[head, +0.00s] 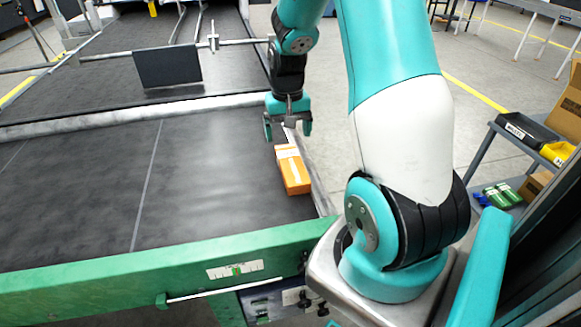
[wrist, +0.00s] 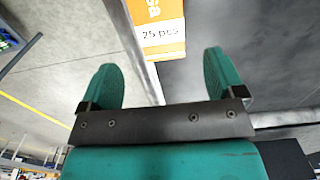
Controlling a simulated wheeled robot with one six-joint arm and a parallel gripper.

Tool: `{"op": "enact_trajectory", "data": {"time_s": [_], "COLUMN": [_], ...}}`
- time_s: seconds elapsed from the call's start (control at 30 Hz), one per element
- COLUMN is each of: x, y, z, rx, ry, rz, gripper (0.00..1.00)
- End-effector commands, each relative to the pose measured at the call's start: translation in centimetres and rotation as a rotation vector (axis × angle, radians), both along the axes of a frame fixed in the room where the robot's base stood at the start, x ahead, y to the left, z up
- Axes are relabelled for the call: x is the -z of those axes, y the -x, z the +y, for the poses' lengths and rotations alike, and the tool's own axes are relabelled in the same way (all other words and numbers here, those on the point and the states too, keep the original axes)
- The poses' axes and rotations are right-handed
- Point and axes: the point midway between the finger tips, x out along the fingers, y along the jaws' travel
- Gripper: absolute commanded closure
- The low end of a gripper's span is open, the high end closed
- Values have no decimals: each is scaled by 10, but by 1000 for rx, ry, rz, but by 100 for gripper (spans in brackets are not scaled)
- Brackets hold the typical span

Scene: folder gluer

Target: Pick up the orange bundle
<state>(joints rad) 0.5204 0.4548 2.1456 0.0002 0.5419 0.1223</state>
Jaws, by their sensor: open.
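The orange bundle (head: 294,175) is a small box with a white band. It lies on the dark belt near the belt's right edge in the head view. In the wrist view the orange bundle (wrist: 160,30) shows at the top, cut off by the frame, with a white label reading "25 pcs". My gripper (head: 288,130) is open and empty, pointing down just beyond the far end of the bundle in the head view. In the wrist view the two teal fingers of my gripper (wrist: 163,80) are spread, and the bundle appears ahead of them, not between them.
A metal side rail (head: 318,190) runs along the belt's right edge, close to the bundle. A green machine beam (head: 130,275) crosses the front. A dark plate (head: 167,65) hangs from a crossbar farther back. A shelf cart with bins (head: 525,130) stands at right. The belt's left side is clear.

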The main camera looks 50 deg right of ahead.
Motion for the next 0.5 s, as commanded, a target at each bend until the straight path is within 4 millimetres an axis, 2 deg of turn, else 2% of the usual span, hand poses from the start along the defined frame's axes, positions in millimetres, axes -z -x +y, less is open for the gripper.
{"op": "enact_trajectory", "data": {"time_s": [0.2, 0.5], "x": [16, 57], "y": [1, -1], "z": [0, 1], "rx": [2, 4], "ry": [-1, -1], "rz": [2, 1], "gripper": [12, 12]}}
